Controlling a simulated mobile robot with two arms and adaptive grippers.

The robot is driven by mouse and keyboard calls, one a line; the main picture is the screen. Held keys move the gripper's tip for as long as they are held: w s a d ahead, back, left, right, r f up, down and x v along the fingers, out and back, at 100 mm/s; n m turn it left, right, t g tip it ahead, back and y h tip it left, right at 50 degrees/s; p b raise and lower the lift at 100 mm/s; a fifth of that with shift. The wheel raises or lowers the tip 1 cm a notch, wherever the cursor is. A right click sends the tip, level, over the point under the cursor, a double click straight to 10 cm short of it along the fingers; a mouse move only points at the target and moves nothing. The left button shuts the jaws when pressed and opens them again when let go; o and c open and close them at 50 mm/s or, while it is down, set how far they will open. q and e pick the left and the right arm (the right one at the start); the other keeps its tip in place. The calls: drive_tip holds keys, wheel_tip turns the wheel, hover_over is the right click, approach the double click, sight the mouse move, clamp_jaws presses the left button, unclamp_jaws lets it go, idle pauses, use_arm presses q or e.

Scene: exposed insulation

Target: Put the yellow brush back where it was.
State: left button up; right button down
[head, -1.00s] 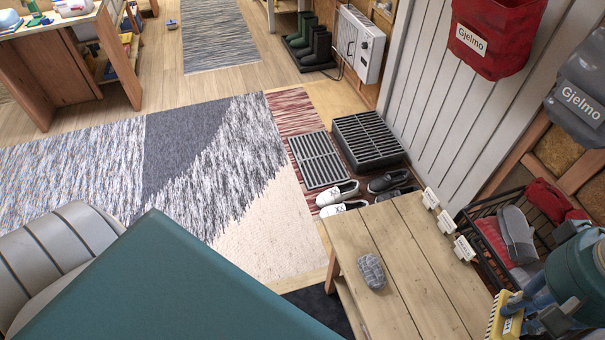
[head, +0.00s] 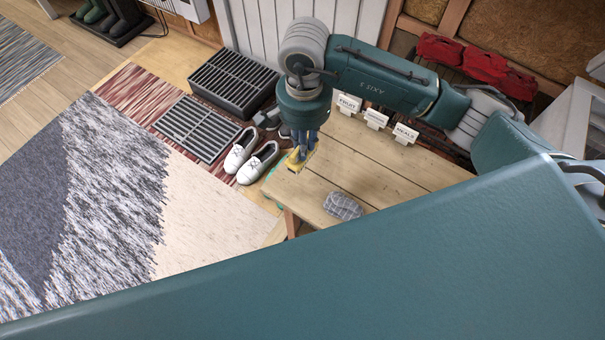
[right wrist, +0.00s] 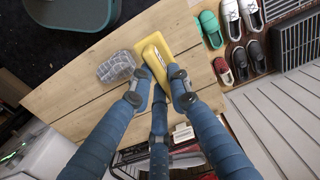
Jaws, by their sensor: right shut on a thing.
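The yellow brush (head: 296,164) is in my right gripper (head: 304,150), above the left end of the wooden bench (head: 370,170) in the head view. The right wrist view also shows the brush (right wrist: 155,50), with the blue fingers of my right gripper (right wrist: 160,82) shut on it. I cannot tell whether the brush touches the bench top. A grey checked item (head: 343,206) lies on the bench to the right of the brush in the head view. It also shows in the right wrist view (right wrist: 116,67), to the left of the brush. My left gripper is not in view.
White label cards (head: 376,118) stand along the bench's back edge. White shoes (head: 257,163) sit on the floor beside the bench, near a floor grate (head: 197,128) and a black slatted box (head: 233,84). Red cloth items (head: 470,62) lie behind my right arm. Bare bench surrounds the checked item.

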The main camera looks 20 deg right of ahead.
wheel_tip(320, 180, down, 14)
drive_tip(key=shift+w+a+r+p, duration=0.1)
drive_tip(key=shift+a+p, duration=0.05)
drive_tip(key=shift+p, duration=0.5)
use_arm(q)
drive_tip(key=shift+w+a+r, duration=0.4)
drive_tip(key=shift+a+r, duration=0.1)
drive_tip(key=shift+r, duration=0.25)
use_arm(e)
drive_tip(key=shift+f, duration=0.2)
drive_tip(key=c, duration=2.1)
unclamp_jaws()
drive_tip(key=shift+f+b, duration=0.1)
drive_tip(key=shift+b, duration=0.2)
drive_tip(key=o, duration=0.5)
drive_tip(key=shift+c, duration=0.2)
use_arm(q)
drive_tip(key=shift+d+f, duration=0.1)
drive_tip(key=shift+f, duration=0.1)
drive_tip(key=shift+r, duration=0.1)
